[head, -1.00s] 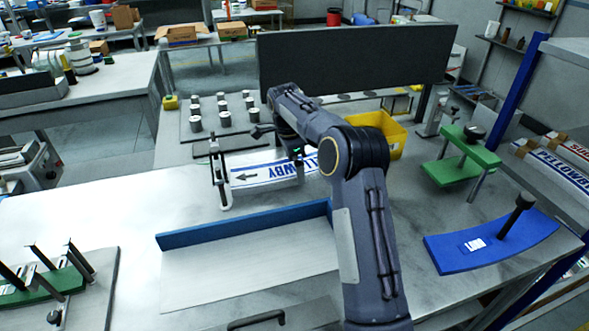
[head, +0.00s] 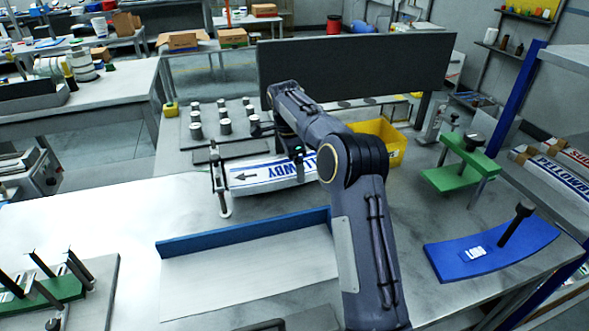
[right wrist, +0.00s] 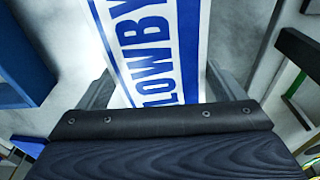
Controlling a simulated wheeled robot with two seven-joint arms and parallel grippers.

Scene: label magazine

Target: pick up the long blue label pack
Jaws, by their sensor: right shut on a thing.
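The long label pack (head: 262,172), white with blue lettering and a black arrow, lies at the middle of the table by a small upright metal stand (head: 220,180). My right gripper (head: 297,160) is over the pack's right part and shut on it. In the right wrist view the pack (right wrist: 150,50) runs between the two fingers (right wrist: 160,92), with the letters LOWBY showing. My forearm hides part of the pack's right end. I cannot tell whether the pack is clear of its support. My left gripper is not in view.
A blue-backed tray (head: 245,268) lies in front. A yellow bin (head: 385,140) and a dark panel (head: 357,65) stand behind. A blue curved plate (head: 490,245) with a black knob and a green stand (head: 462,172) are at right. More label packs (head: 550,180) lie on the right shelf.

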